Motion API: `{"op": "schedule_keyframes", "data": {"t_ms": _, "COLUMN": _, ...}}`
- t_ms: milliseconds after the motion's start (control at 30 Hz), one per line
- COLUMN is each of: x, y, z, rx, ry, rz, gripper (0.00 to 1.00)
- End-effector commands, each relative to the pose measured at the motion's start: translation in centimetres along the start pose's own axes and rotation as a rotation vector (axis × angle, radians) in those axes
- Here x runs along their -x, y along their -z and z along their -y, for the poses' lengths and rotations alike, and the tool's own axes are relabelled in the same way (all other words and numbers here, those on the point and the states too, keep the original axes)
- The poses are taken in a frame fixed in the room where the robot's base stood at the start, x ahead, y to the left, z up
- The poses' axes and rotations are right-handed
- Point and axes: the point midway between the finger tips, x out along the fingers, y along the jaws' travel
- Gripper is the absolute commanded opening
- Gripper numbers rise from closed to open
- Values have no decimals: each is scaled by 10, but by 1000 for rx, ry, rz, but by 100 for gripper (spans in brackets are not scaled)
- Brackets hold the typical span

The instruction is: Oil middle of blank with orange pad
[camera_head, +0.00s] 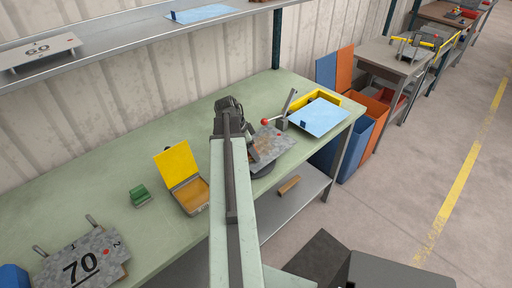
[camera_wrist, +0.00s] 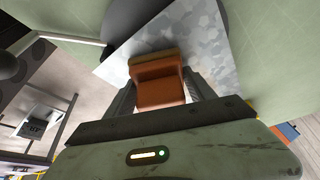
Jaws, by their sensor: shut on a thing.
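The orange pad (camera_wrist: 160,93) is held between the two fingers of my gripper (camera_wrist: 158,82) in the wrist view. The blank is a grey mottled metal sheet (camera_wrist: 205,48), and it lies under and beyond the pad. The pad is over the sheet; I cannot tell whether it touches. In the head view the blank (camera_head: 276,141) lies on a dark round base near the front edge of the green bench (camera_head: 90,195). My arm hides its left part, and the pad does not show clearly there.
An open tin (camera_head: 189,201) with a yellow lid and a green block (camera_head: 140,196) stand left of my arm.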

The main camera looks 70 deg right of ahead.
Motion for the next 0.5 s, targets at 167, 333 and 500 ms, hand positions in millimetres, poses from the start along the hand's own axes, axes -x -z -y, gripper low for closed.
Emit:
{"op": "schedule_keyframes", "data": {"t_ms": 167, "x": 3, "y": -10, "z": -5, "rx": 1, "ry": 0, "rz": 0, "gripper": 19}}
{"op": "schedule_keyframes", "data": {"t_ms": 333, "x": 4, "y": -12, "z": -6, "rx": 1, "ry": 0, "rz": 0, "gripper": 19}}
{"op": "schedule_keyframes", "data": {"t_ms": 500, "x": 10, "y": -25, "z": -13, "rx": 2, "ry": 0, "rz": 0, "gripper": 19}}
